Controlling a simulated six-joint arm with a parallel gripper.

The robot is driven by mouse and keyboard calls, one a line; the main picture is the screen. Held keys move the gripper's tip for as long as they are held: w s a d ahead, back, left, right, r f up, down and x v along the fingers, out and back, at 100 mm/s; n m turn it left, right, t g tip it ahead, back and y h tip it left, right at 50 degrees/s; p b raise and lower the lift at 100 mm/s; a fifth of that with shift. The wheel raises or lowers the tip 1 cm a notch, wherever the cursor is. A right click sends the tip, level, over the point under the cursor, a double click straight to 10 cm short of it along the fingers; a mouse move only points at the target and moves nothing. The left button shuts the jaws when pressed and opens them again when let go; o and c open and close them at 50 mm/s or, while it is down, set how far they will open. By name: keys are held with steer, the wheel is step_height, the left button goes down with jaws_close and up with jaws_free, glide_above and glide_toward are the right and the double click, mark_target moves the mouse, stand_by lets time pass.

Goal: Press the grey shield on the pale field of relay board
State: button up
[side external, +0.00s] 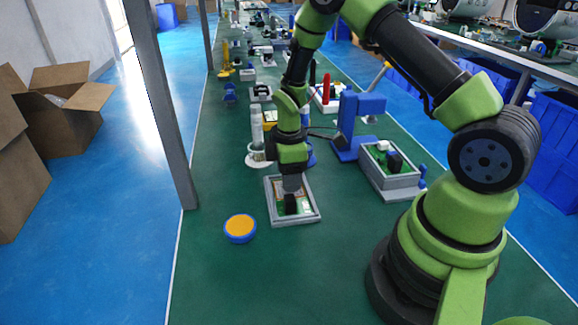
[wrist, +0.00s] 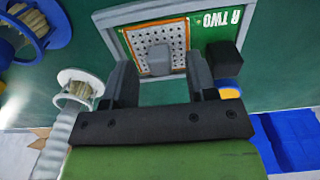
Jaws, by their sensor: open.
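The relay board (wrist: 207,35) is green with white lettering and lies in a grey frame (side external: 316,211) on the bench. Its pale dotted field (wrist: 172,34) has an orange border. The grey shield (wrist: 159,58), a small grey block, shows on the pale field between my fingers in the wrist view. My gripper (side external: 291,186) is low over the board, pointing down. In the wrist view my gripper (wrist: 158,74) is open, one finger each side of the shield. I cannot tell whether the fingers touch it. The side view mostly hides the shield.
A black block (wrist: 224,60) stands on the board beside the right finger; it also shows in the side view (side external: 291,204). A round orange-topped blue puck (side external: 240,227) lies left of the frame. A grey box of parts (side external: 388,182) and a blue stand (side external: 352,145) are behind right.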

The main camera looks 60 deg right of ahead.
steer(key=s+a+r+m+t, duration=0.2)
steer(key=s+r+m, duration=0.1)
steer(key=r, duration=0.8)
steer(key=s+a+r+m+t, duration=0.1)
steer(key=s+a+r+m, duration=0.15)
steer(key=r, duration=0.85)
steer(key=s+a+r+m+t+y, duration=0.2)
steer(key=s+a+r+m+t, duration=0.2)
steer(key=s+m, duration=0.3)
steer(key=shift+s+a+r, duration=0.65)
steer(key=shift+s+r, duration=0.2)
steer(key=shift+s, duration=1.15)
steer(key=shift+m, duration=0.25)
